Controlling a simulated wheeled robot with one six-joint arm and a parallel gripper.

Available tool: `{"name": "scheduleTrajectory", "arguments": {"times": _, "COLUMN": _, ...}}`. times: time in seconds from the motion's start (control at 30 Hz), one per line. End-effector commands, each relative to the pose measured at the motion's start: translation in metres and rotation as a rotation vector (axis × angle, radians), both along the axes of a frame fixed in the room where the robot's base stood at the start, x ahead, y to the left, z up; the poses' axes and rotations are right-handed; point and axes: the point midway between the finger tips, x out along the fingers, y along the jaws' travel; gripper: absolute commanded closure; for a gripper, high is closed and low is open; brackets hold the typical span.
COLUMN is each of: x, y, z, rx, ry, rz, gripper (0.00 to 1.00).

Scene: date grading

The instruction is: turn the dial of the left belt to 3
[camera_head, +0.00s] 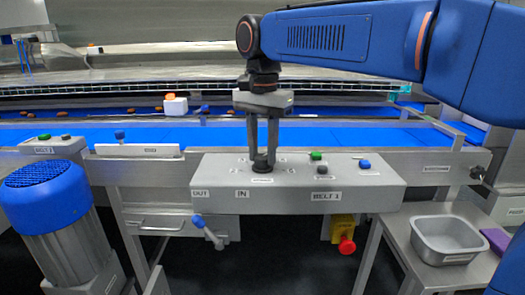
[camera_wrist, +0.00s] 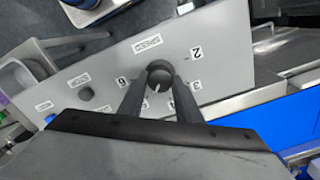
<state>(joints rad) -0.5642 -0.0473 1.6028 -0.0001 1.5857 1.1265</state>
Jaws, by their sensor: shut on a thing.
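The dark speed dial (camera_head: 262,166) stands on the grey control panel (camera_head: 222,176) labelled BELT 1. My gripper (camera_head: 263,156) points straight down from above, its two fingers shut on the dial. In the wrist view the round dial (camera_wrist: 158,71) sits between the fingertips. A short white pointer line on it points down in the picture, toward my palm. The number 2 (camera_wrist: 196,53) and the number 3 (camera_wrist: 197,85) show to the right of the dial, and a 6 (camera_wrist: 121,83) to its left. The marks by the pointer are partly hidden by my fingers.
A green button (camera_head: 316,155), a dark button (camera_head: 321,170) and a blue button (camera_head: 365,163) stand on the panel, right of the dial. A blue-knobbed lever (camera_head: 207,231) and a red emergency stop (camera_head: 346,245) hang below. A metal tray (camera_head: 447,260) stands at right.

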Motion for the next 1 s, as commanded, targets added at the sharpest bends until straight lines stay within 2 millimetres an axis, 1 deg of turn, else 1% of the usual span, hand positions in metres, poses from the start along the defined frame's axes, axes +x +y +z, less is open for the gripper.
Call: {"name": "scheduleTrajectory", "arguments": {"times": 1.0, "x": 0.0000, "y": 0.0004, "z": -0.0005, "rx": -0.001, "ry": 0.001, "rz": 0.948, "gripper": 0.92}}
